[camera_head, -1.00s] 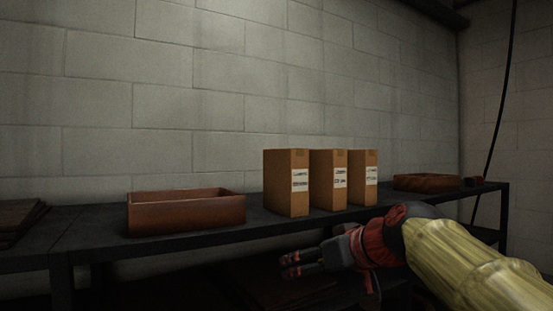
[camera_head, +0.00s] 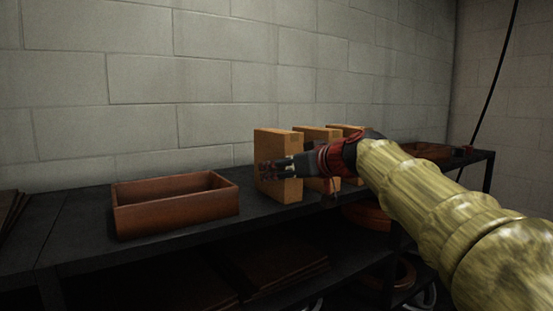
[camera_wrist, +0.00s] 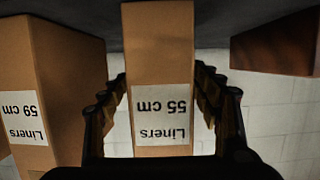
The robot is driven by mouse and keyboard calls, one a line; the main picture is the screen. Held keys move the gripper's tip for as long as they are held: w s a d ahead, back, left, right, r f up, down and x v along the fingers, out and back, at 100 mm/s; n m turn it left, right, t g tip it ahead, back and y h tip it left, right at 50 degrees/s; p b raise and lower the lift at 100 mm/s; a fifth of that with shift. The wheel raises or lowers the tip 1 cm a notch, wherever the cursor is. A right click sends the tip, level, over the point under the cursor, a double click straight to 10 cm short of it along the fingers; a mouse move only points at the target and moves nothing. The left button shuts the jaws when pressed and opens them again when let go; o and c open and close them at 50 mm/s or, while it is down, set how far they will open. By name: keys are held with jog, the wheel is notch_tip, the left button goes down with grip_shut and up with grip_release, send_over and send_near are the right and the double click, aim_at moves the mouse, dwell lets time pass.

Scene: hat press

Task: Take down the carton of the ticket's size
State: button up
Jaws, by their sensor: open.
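Three tan cartons stand in a row on a dark shelf. The left one (camera_head: 277,145) shows close up in the wrist view, where the picture is upside down, as the carton labelled "Liners 55 cm" (camera_wrist: 163,50). The middle carton (camera_head: 315,135) is labelled "Liners 59 cm" in the wrist view (camera_wrist: 55,70). The right carton (camera_head: 347,129) is mostly hidden by my arm. My gripper (camera_head: 270,170) is at the front of the left carton. In the wrist view my open fingers (camera_wrist: 161,85) appear on either side of the 55 cm carton, with gaps visible. No ticket shows.
An open reddish-brown box (camera_head: 175,215) stands left of the cartons; part of it shows in the wrist view (camera_wrist: 280,45). The shelf (camera_head: 75,230) is bare around it. A round brown item (camera_head: 430,151) lies at the far right. A block wall stands behind.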

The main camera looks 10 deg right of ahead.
jog(key=shift+x, duration=1.3)
jog(key=shift+s, duration=0.1)
jog(key=shift+c, duration=1.4)
jog(key=shift+r, duration=0.1)
jog(key=c, duration=1.1)
jog(key=shift+c, duration=0.2)
